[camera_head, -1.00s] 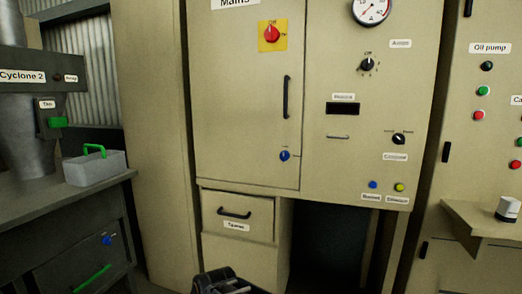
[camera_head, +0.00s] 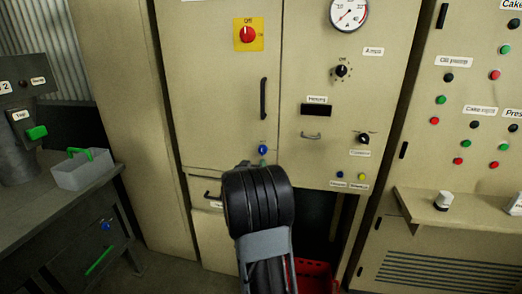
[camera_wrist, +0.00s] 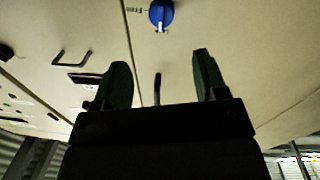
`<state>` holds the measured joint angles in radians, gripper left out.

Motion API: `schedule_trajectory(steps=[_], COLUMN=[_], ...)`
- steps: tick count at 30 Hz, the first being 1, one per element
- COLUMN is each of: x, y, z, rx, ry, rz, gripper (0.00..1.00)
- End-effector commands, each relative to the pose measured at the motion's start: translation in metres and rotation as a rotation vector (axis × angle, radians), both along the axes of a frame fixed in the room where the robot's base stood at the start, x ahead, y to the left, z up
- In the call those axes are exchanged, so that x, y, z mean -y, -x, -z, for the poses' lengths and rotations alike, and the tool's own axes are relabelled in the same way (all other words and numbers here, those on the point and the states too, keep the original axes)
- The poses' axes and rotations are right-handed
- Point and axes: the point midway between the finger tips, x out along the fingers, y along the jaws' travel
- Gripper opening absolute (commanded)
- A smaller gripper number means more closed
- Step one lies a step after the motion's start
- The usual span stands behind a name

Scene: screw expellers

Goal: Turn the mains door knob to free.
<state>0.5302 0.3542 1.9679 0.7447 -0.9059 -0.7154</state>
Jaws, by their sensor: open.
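The blue mains door knob (camera_head: 262,149) sits low on the beige mains door (camera_head: 215,95), below the black door handle (camera_head: 263,98). In the wrist view the knob (camera_wrist: 161,13) is at the top edge, with a white mark on its lower side. A small label (camera_wrist: 134,10) stands to its left. My gripper (camera_wrist: 160,60) is open and empty, its two dark green fingers spread below the knob in that picture, not around it. In the head view my black wrist covers most of the gripper, just below the knob.
A red and yellow main switch (camera_head: 248,34) is above the handle. To the right are a gauge (camera_head: 348,12) and a black rotary knob (camera_head: 341,71). A drawer below is partly hidden by my arm. A red crate (camera_head: 315,277) is on the floor.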

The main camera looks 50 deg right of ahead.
Motion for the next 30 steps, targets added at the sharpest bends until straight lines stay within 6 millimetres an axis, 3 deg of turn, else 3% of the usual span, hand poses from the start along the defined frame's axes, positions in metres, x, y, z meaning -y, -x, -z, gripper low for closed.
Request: schedule_trajectory(steps=[9, 15, 21, 30], x=[0.056, 0.081, 0.094, 0.098], y=[-0.029, -0.042, -0.05, -0.052], z=[0.0, 0.0, 0.0, 0.0], rx=[0.0, -0.001, 0.0, 0.0], ry=[-0.001, -0.001, -0.002, -0.002], rz=[0.0, -0.003, -0.004, -0.004], gripper=[0.66, 0.66, 0.66, 0.66])
